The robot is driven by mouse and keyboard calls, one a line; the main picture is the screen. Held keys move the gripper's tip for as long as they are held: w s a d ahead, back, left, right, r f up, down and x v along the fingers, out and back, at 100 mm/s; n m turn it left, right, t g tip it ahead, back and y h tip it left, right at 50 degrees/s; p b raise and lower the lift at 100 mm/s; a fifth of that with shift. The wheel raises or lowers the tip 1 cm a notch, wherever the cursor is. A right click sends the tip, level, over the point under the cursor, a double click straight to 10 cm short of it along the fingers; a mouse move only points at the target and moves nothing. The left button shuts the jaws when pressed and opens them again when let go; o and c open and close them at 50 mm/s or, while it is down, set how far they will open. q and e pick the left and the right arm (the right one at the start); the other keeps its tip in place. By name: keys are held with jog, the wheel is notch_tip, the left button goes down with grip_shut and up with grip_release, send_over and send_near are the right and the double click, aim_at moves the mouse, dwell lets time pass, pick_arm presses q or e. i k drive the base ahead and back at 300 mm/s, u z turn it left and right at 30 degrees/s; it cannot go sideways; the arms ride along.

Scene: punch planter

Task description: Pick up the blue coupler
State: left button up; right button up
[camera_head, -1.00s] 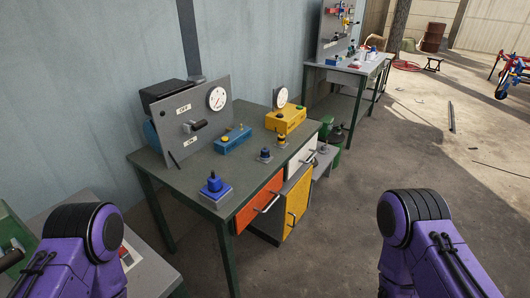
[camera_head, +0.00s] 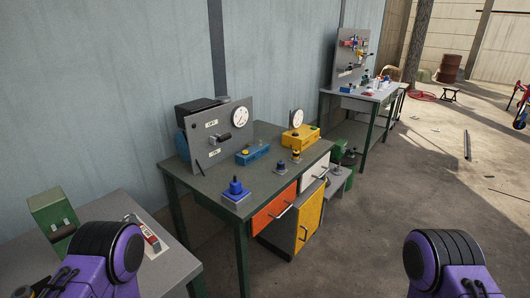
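A blue coupler-like part (camera_head: 236,187) stands upright on a small grey-blue base at the near front corner of the dark green workbench (camera_head: 207,178). I take it for the blue coupler. A low blue box (camera_head: 252,153) with a small knob sits further back on the same bench. Only purple and black links of my two arms show, at the lower left and lower right. Both grippers are out of view, and neither arm link touches the bench top.
A grey panel (camera_head: 205,150) with a gauge and lever stands on the bench. A yellow box (camera_head: 300,138) and small dark parts (camera_head: 281,167) are to the right. A grey table (camera_head: 110,225) with a green device (camera_head: 52,218) is at left. Open floor (camera_head: 385,215) lies right.

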aim_at(280, 165)
jog(key=z, duration=1)
jog(key=i, duration=0.6)
jog(key=u, duration=1.25)
jog(key=i, duration=0.5)
